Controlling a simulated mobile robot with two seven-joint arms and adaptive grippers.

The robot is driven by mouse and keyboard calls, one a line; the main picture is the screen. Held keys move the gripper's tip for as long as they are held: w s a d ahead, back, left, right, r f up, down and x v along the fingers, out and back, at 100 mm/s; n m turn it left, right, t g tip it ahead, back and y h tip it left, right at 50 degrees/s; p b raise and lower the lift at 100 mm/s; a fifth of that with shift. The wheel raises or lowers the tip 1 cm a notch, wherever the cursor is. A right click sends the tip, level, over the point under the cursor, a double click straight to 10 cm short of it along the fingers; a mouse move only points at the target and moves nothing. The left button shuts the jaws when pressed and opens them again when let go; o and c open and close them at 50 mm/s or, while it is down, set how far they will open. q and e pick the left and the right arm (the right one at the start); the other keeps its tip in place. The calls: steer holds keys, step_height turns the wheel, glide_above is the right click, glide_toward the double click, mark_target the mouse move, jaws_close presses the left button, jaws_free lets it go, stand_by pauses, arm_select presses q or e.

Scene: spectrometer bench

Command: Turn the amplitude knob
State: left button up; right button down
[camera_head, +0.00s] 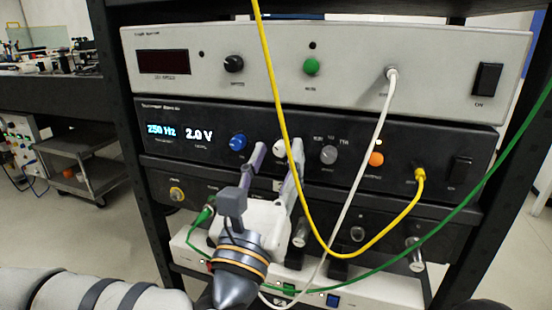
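The black generator unit (330,122) shows 250 Hz and 2.0 V on its display (180,132). Its front has a blue knob (237,142), a white knob (279,148), a grey knob (329,154) and an orange knob (376,159). The labels are too small to read, so I cannot tell by name which is the amplitude knob. My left gripper (277,148) points up at this panel. Its two fingers are spread, one on each side of the white knob, with visible gaps. Contact with the panel cannot be judged. My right gripper is not in view.
A yellow cable (283,110) hangs close to the right finger and loops to the generator's socket. A white cable (376,140) and a green cable (470,205) cross the rack front. A silver unit (430,65) sits above. Rack posts (115,100) stand at the sides.

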arm_select(q)
steer(key=shift+c, duration=0.6)
jaws_close()
